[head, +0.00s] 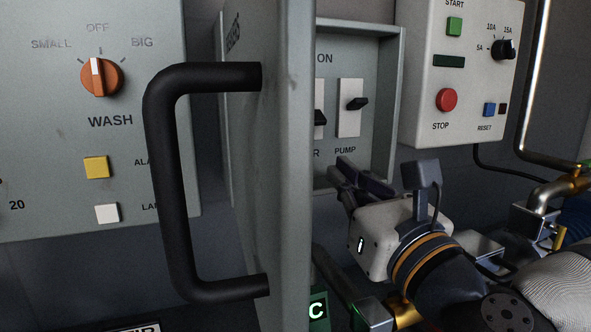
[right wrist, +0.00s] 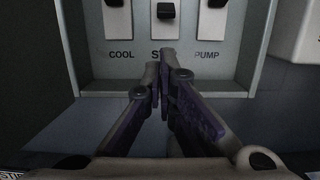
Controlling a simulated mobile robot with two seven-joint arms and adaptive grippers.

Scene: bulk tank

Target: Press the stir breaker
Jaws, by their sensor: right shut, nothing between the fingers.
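The stir breaker (head: 319,118) is a black lever on a white plate, half hidden by the open door in the head view. In the right wrist view its lever (right wrist: 165,10) sits between COOL and PUMP, lower than both neighbours. My right gripper (head: 343,168) is shut and empty, at the lower edge of the breaker box. In the right wrist view its fingertips (right wrist: 160,66) appear below the stir lever; contact with the box cannot be told. My left gripper is not in view.
The grey door (head: 290,200) with a black handle (head: 170,180) stands open just left of my right gripper. The pump breaker (head: 349,108) is right beside the stir breaker. A control box (head: 425,85) with start and stop buttons is to the right, near pipes (head: 530,90).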

